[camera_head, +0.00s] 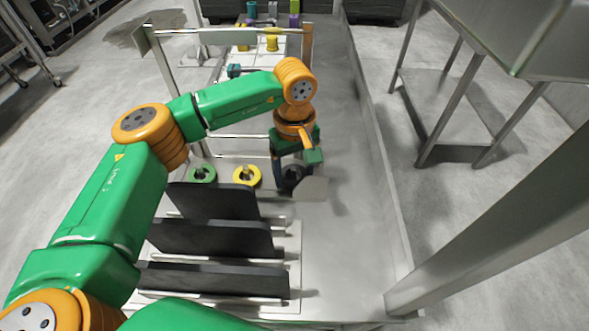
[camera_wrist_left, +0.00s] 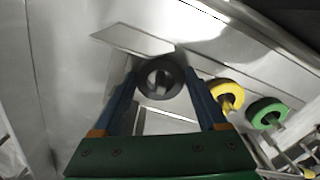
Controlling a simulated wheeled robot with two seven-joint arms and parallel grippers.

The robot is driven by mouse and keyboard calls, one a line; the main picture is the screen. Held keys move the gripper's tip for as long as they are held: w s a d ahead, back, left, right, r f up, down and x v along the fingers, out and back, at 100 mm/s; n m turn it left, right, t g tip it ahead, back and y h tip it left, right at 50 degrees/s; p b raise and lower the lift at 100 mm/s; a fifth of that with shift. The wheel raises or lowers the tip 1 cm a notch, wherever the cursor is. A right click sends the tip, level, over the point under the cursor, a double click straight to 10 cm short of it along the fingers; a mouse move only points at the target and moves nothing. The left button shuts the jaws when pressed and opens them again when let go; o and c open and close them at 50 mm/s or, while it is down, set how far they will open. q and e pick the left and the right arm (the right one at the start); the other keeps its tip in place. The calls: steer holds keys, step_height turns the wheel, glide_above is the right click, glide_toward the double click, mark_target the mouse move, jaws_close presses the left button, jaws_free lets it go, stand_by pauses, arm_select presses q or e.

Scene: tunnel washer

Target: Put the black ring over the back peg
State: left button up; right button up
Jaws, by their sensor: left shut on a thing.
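The black ring (camera_head: 293,176) is between the fingers of my left gripper (camera_head: 291,181), which is shut on it low over the grey surface. The left wrist view shows the ring (camera_wrist_left: 147,84) face on between the blue fingertips (camera_wrist_left: 160,76). Something grey shows through its hole; I cannot tell whether it is a peg. To its left in the head view, a yellow ring (camera_head: 247,184) and a green ring (camera_head: 202,181) each sit around a short metal peg. I cannot tell which peg is the back one. My right gripper is not in view.
Upright dark panels (camera_head: 212,238) stand in a row nearer to me. A metal frame (camera_head: 163,70) and several coloured items, including a yellow one (camera_head: 272,42), stand farther back. The grey surface at right is clear.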

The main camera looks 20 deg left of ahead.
arm_select(q)
steer(key=shift+f, duration=0.25)
steer(key=o, duration=1.2)
steer(key=shift+o, duration=0.3)
steer(key=shift+r, duration=0.15)
